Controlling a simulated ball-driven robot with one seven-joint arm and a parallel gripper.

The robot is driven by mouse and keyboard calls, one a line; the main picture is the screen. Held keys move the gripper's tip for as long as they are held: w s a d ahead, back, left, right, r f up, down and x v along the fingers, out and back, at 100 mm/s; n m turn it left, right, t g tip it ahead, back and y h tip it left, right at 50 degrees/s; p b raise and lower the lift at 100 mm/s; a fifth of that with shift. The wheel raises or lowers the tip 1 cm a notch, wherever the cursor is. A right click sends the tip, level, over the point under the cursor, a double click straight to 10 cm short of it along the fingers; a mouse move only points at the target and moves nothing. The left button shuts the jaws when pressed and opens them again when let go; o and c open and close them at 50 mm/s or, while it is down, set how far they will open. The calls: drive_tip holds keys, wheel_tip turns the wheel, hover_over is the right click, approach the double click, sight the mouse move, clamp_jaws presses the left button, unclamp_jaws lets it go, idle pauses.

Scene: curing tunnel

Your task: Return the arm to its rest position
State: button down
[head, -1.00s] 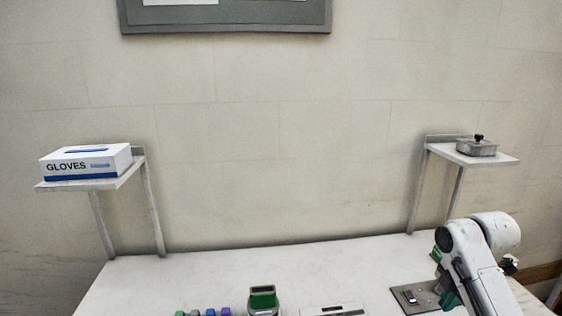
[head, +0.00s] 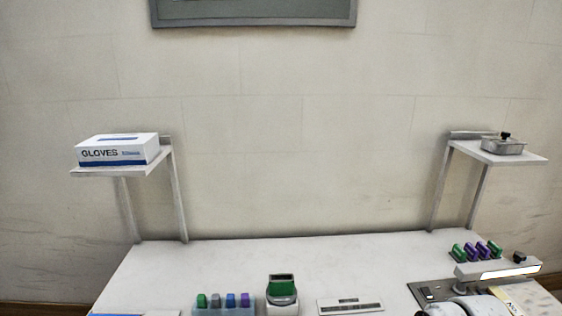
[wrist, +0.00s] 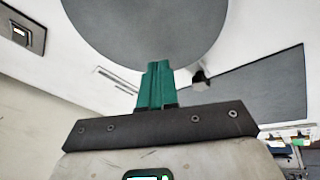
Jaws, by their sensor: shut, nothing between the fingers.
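In the wrist view my gripper (wrist: 157,85) shows its green fingers shut together, with nothing between them. A large grey disc fills the top of that view beyond the fingertips; whether they touch it cannot be told. In the head view my white arm shows only in part at the bottom right, low over the worktable's right end. The gripper itself cannot be made out there.
White worktable (head: 215,262) holds a colored-block rack (head: 228,310), green-topped device (head: 282,290), flat panel (head: 350,306), switch plate (head: 428,292), lit bar unit (head: 498,271) and green and purple pieces (head: 476,250). Shelves carry a glove box (head: 118,150) and metal tin (head: 503,146).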

drive_tip(key=s+a+f+m, duration=0.1)
drive_tip(key=s, duration=0.1)
drive_tip(key=s+a+m, duration=0.1)
drive_tip(key=s+a+f+m, duration=0.1)
drive_tip(key=s, duration=0.1)
drive_tip(key=shift+s+a+f+t, duration=0.2)
drive_tip(key=shift+s+f+t, duration=0.1)
drive_tip(key=s+m, duration=0.2)
drive_tip(key=s, duration=0.1)
drive_tip(key=s+f+m, duration=0.1)
drive_tip(key=s, duration=0.1)
drive_tip(key=shift+s+a+f+m, duration=0.1)
drive_tip(key=shift+a+m, duration=0.2)
drive_tip(key=shift+a, duration=0.1)
drive_tip(key=s+d+f+m+g+h, duration=0.1)
drive_tip(key=s+f+m, duration=0.1)
drive_tip(key=s, duration=0.7)
drive_tip(key=s+d+f+m+g, duration=0.2)
drive_tip(key=s+f+m, duration=0.1)
drive_tip(key=s, duration=0.7)
drive_tip(key=shift+s+d+f+m+h, duration=0.2)
drive_tip(key=shift+s+m+h, duration=0.1)
drive_tip(key=shift+m+h, duration=0.1)
